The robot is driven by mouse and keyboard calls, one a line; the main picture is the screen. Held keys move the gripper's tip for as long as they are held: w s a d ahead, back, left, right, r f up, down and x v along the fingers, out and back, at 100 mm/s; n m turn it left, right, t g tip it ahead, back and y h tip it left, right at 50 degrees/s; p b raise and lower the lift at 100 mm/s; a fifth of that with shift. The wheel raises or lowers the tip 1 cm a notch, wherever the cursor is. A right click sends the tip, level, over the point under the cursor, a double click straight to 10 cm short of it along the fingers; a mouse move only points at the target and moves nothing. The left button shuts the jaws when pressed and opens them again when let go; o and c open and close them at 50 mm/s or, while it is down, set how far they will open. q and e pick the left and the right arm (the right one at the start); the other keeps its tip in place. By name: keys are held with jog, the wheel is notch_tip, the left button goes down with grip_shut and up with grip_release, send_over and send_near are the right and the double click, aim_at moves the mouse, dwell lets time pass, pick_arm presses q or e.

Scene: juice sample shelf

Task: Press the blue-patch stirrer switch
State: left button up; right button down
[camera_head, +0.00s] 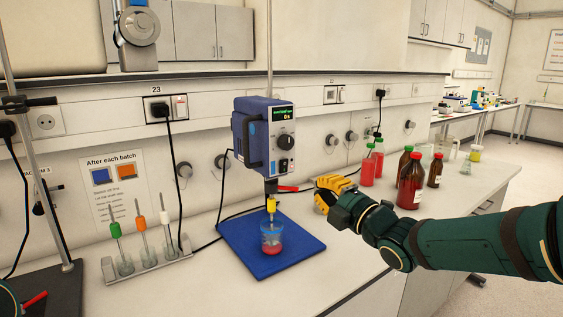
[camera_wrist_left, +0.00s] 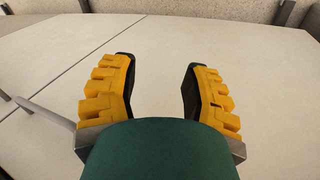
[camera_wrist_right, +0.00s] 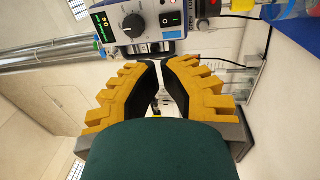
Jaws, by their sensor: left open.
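The blue stirrer (camera_head: 258,135) hangs on its rod, with a lit display, a black knob and a rocker switch on its front. In the right wrist view the black rocker switch (camera_wrist_right: 171,19) shows beside a blue patch (camera_wrist_right: 172,35). My right gripper (camera_head: 322,196) is below and right of the stirrer in the head view, apart from it. In the right wrist view its fingertips (camera_wrist_right: 162,63) meet or nearly meet, with nothing held. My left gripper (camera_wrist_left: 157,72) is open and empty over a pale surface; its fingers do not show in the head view.
A beaker (camera_head: 271,238) of red liquid stands on a blue mat (camera_head: 290,256) under the stirrer. A rack (camera_head: 150,268) with several coloured-top rods is at left. Brown bottles (camera_head: 411,182) and red bottles stand behind my right arm. A sign (camera_head: 114,187) leans on the wall.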

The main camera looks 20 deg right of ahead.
aim_at(280, 156)
jog(key=shift+s, duration=0.15)
jog(key=x, duration=1.4)
jog(key=w+r+g+p, duration=0.1)
jog(key=p, duration=0.3)
jog(key=shift+a+r+g+h, duration=0.1)
jog(key=shift+r+g+h, duration=0.05)
jog(key=shift+g+h, duration=0.15)
jog(key=shift+f, duration=0.25)
jog(key=shift+r, duration=0.1)
